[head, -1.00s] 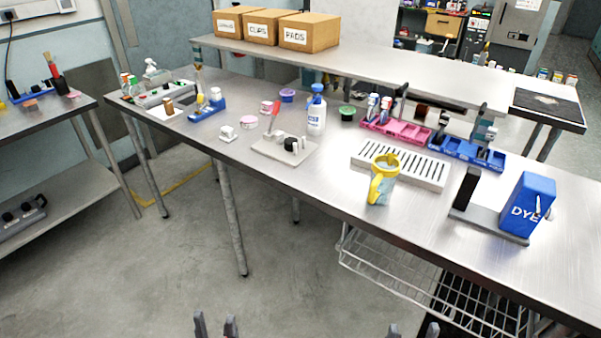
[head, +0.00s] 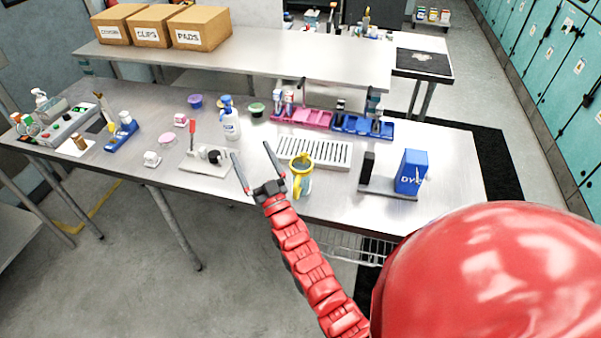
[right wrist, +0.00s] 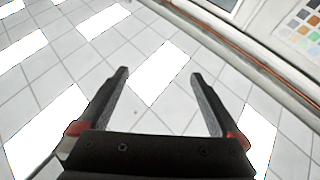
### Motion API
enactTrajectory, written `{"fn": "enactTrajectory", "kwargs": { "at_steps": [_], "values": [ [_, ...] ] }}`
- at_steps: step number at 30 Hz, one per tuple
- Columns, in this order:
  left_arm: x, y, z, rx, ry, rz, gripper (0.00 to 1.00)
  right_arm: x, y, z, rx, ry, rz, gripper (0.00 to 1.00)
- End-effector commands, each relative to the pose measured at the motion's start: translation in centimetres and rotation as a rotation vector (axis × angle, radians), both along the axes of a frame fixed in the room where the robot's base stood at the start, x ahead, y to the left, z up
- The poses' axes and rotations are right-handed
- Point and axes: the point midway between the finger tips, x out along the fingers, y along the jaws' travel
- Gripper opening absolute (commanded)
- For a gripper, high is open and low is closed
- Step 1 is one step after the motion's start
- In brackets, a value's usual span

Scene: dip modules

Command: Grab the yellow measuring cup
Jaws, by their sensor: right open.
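The yellow measuring cup (head: 302,178) stands upright near the front edge of the metal table, with a yellow rim and handle and a clear-looking body. My right gripper (head: 251,150) is open and empty just left of the cup, with its fingers pointing up in the head view. It does not appear to hold or enclose the cup. The right wrist view shows the same open gripper (right wrist: 160,73) against tiles with bright panels, and no cup. My left gripper is not in view.
A slotted white tray (head: 342,156) lies behind the cup. A blue dye box (head: 412,168) and its black-backed stand are to the right. A grey board (head: 200,167) with small items and a white bottle (head: 230,122) stand left. Pink and blue racks are behind.

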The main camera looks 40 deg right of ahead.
Motion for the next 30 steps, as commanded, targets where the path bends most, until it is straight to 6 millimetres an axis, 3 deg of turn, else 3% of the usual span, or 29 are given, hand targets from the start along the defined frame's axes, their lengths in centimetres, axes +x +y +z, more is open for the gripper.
{"fn": "enactTrajectory", "kwargs": {
  "at_steps": [3, 6, 11, 14, 21, 25, 30],
  "values": [
    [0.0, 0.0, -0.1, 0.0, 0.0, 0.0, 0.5, 5.4, -3.2, -1.2, 0.021, 0.227, -0.02, 1.0],
    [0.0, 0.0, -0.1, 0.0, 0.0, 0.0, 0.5, 8.6, -5.9, -2.9, 0.049, 0.448, -0.036, 1.0],
    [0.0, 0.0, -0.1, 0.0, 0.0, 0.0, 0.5, 10.2, -9.8, -5.2, 0.098, 0.799, -0.06, 1.0],
    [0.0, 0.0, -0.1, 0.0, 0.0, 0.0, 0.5, 9.1, -11.9, -6.1, 0.132, 1.022, -0.076, 1.0],
    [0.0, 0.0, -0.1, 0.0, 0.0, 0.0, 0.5, 2.3, -15.1, -6.2, 0.207, 1.466, -0.109, 1.0],
    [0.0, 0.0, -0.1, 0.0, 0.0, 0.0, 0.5, -0.8, -15.8, -5.7, 0.233, 1.605, -0.12, 1.0],
    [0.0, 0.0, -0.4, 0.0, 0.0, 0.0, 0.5, -2.4, -16.1, -6.0, 0.246, 1.675, -0.123, 1.0]
  ]
}}
